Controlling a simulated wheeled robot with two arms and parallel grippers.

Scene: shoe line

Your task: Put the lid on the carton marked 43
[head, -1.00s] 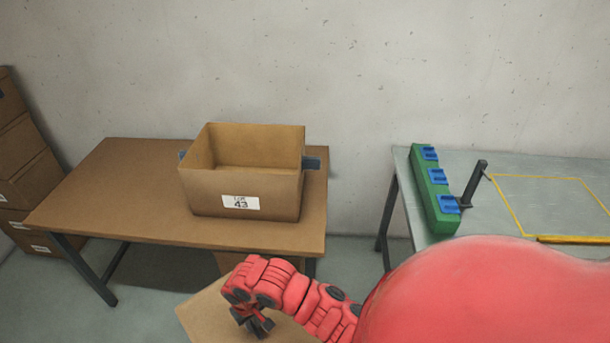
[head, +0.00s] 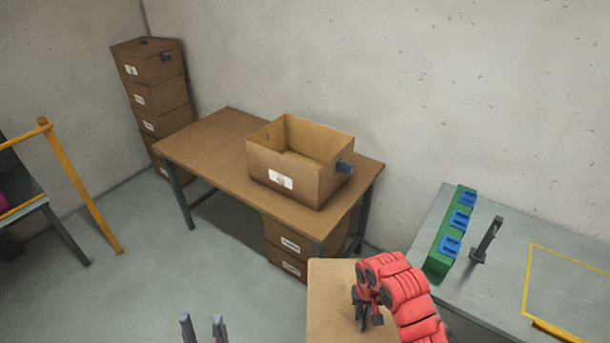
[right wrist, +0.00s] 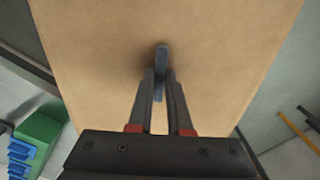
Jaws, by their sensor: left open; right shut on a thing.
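The open cardboard carton (head: 320,185) stands upright on the brown table, without a lid. Its white label read 43 in the earlier head view and is too blurred to read now. The flat brown lid (head: 328,290) is in front of the table at the bottom of the head view. My right gripper (head: 366,318) is shut on the blue handle (right wrist: 161,72) in the lid's middle; the lid (right wrist: 90,40) fills most of the right wrist view. My left gripper (head: 203,328) is open and empty at the bottom edge, left of the lid.
The brown table (head: 215,140) has free room left of the carton. A stack of cartons (head: 158,95) stands in the back corner. Labelled boxes (head: 287,240) sit under the table. A grey table (head: 500,265) with a green block (head: 440,255) is at right, a yellow frame (head: 80,185) at left.

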